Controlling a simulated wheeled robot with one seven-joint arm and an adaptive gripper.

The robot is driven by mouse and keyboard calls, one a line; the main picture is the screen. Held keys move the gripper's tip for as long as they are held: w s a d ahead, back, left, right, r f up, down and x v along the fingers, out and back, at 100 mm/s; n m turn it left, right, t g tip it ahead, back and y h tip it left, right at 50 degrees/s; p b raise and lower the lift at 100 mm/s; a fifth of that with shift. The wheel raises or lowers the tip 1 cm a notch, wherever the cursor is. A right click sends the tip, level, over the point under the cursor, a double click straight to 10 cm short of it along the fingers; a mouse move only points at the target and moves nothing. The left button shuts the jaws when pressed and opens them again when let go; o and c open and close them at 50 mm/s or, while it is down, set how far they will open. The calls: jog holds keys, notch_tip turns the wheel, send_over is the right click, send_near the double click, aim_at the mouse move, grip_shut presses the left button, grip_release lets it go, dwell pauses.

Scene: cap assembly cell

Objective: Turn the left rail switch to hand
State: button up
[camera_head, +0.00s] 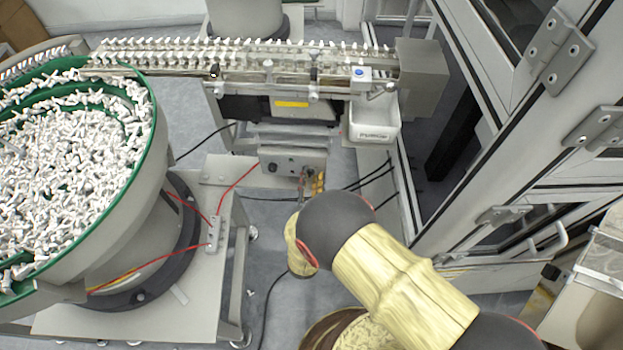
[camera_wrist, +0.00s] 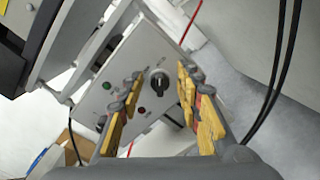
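The grey switch box (camera_head: 280,160) sits under the rail in the head view. It also shows in the wrist view (camera_wrist: 128,75), tilted, with a black rotary knob (camera_wrist: 158,87) on its face. My gripper (camera_wrist: 161,76) is open with yellow fingers, one on each side of this knob in the picture. I cannot tell whether either finger touches it. In the head view my gripper (camera_head: 316,180) is at the right end of the box, and the knob there is largely hidden. The small markings around the knob are too blurred to read.
A green indicator (camera_wrist: 107,86) and a red one (camera_wrist: 141,110) share the box face. The feeder rail (camera_head: 240,58) runs above, with a white bin (camera_head: 373,130) at its right end. A full bowl feeder (camera_head: 150,130) stands left. Red and black cables run nearby.

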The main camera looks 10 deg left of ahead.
jog(key=shift+c, duration=1.4)
grip_shut()
